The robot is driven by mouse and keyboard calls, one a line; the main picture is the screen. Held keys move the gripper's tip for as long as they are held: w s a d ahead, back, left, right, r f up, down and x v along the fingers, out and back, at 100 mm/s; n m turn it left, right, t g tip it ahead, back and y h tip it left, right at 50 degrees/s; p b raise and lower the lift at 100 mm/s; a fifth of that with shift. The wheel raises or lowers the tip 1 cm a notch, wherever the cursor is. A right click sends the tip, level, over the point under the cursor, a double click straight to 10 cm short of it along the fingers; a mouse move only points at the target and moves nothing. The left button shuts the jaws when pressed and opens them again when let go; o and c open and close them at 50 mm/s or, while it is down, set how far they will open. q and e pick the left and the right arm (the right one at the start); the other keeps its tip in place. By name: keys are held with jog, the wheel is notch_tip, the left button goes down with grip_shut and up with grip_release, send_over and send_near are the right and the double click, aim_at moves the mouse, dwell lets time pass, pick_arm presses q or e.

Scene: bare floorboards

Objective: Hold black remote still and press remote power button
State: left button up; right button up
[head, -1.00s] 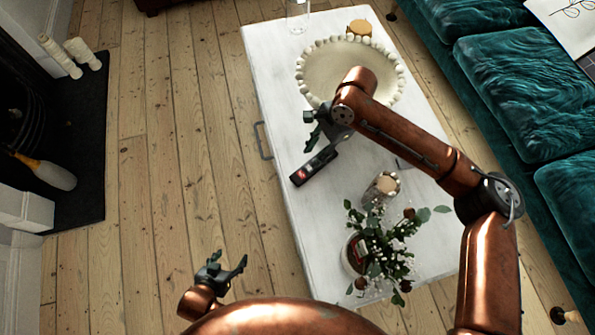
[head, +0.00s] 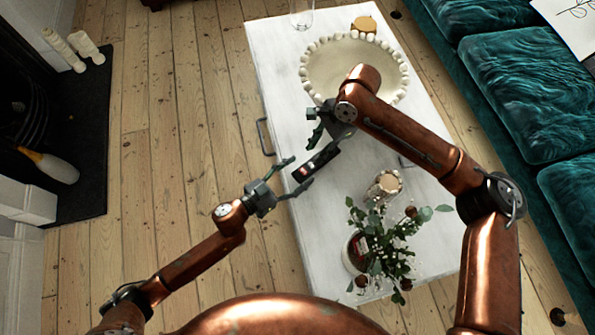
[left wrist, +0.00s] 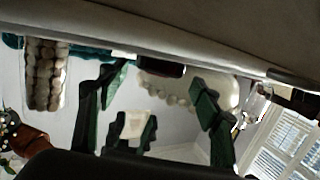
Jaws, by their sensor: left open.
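The black remote (head: 318,160) is at the left side of the white table, slanting from lower left to upper right, with a small red patch near its lower-left end. My left gripper (head: 302,170) is open, its two fingertips either side of that lower-left end. I cannot tell whether they touch it. My right gripper (head: 327,137) is at the remote's upper-right end, partly hidden by its own arm; its grip is unclear. In the left wrist view the open left fingers (left wrist: 160,80) spread wide, and a dark piece, probably the remote, shows between them near the top.
The white table (head: 285,85) carries a large beaded bowl (head: 335,70), a candle jar (head: 383,187) and a vase of flowers (head: 380,245) near the arms. A teal sofa (head: 520,90) runs along the right. Bare floorboards (head: 170,130) lie open to the left.

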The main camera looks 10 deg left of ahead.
pick_arm(q)
jog(key=shift+w+d+f, duration=0.15)
jog(key=shift+w+d, duration=0.05)
jog(key=shift+d, duration=0.05)
jog(key=shift+x, duration=3.75)
pick_arm(e)
jog(key=shift+w, duration=0.1)
pick_arm(q)
jog(key=shift+f, duration=0.15)
jog(key=shift+s, duration=0.1)
jog(key=c, duration=1.4)
pick_arm(e)
grip_shut()
